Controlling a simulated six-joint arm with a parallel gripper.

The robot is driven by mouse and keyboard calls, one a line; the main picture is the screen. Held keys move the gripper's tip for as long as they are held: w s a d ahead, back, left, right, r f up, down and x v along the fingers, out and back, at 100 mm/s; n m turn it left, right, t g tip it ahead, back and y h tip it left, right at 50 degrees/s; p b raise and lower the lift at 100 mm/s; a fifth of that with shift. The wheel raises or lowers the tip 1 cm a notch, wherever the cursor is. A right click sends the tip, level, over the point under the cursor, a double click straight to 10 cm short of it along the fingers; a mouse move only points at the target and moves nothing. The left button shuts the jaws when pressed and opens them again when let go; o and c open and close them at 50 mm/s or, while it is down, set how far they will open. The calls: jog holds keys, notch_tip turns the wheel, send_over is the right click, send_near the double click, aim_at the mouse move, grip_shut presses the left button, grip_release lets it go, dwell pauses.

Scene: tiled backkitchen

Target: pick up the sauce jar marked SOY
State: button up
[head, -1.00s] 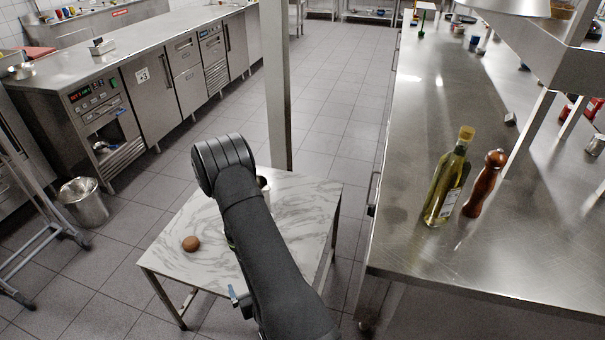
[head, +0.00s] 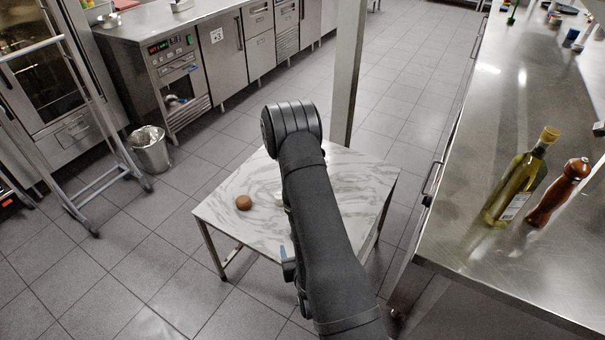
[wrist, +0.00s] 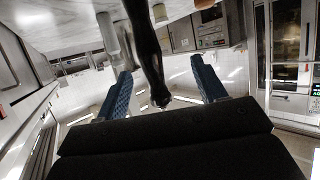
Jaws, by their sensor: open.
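I cannot make out a jar marked SOY; no label reading SOY is legible. A small pale thing (head: 279,197) shows on the marble-topped table (head: 235,225), partly hidden behind my arm. In the wrist view, a small pale thing (wrist: 160,13) and a tan thing (wrist: 208,14) show at the top edge by the marble surface, too cut off to name. My gripper (wrist: 160,68) is open, its blue fingers apart with nothing held between them. A long dark shape (wrist: 147,50) shows between them, and I cannot tell what it is. In the head view my arm mostly hides the gripper.
A brown round thing (head: 244,202) lies on the table's left part. A steel post (head: 347,75) stands behind the table. An oil bottle (head: 515,185) and a wooden pepper mill (head: 560,192) stand on the right steel counter (head: 490,120). A bin (head: 150,150) stands at left.

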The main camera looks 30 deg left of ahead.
notch_tip(320, 180, up, 25)
jog(key=w+a+m+g+h, duration=0.85)
jog(key=w+a+m, duration=1.25)
jog(key=m, duration=0.8)
jog(key=shift+g+y, duration=0.25)
jog(key=shift+g, duration=0.3)
jog(key=f, duration=1)
jog(key=w+f, duration=0.1)
jog(key=f, duration=1.8)
jog(key=shift+w+f, duration=0.25)
jog(key=shift+f, duration=0.1)
jog(key=shift+w+a+f, duration=0.1)
jog(key=shift+a+f, duration=0.15)
jog(key=shift+f, duration=1.3)
jog(key=shift+a+f, duration=0.2)
jog(key=shift+f, duration=1.35)
jog(key=shift+c, duration=0.4)
